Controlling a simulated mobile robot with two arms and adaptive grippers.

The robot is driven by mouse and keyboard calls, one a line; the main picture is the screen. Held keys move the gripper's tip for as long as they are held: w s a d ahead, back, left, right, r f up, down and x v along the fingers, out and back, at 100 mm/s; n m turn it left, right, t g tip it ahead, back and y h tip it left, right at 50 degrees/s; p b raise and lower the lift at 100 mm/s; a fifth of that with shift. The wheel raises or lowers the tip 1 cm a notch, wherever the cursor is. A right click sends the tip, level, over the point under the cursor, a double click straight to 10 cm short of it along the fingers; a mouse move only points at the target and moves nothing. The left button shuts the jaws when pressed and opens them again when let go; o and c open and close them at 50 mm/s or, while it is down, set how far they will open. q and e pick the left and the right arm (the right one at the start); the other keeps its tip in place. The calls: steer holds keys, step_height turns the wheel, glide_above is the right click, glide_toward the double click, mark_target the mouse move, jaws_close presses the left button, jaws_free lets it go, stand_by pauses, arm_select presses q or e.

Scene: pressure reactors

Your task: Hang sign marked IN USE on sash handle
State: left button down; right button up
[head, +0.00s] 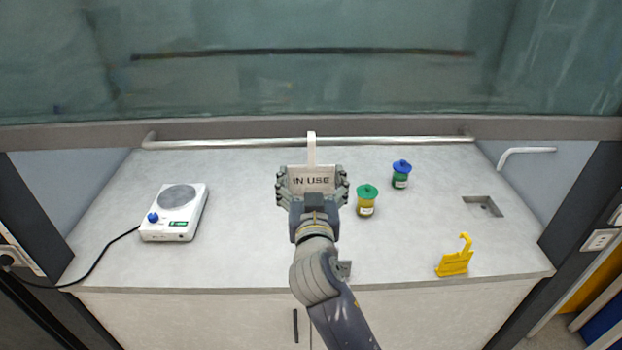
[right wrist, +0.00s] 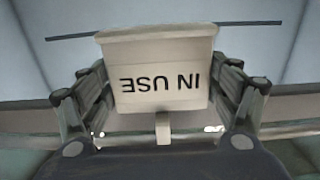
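The white sign marked IN USE (head: 311,180) is in my right gripper (head: 312,188), whose fingers are on its left and right sides. In the right wrist view the sign (right wrist: 160,80) shows upside down between the fingers. Its narrow hook strip (head: 311,147) points up and its top overlaps the sash handle (head: 400,140) in the head view. The handle is a long metal bar along the lower sash edge. I cannot tell whether the hook touches the bar. My left gripper is not in view.
A yellow hooked sign (head: 454,262) stands at the front right of the worktop. A green-lidded jar (head: 367,200) and a blue-lidded jar (head: 401,174) stand right of my gripper. A hotplate (head: 175,212) with a cable is at left. The glass sash (head: 310,80) spans above.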

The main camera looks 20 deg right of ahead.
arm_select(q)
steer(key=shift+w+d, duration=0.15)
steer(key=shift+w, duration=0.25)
arm_select(e)
steer(key=shift+o, duration=0.6)
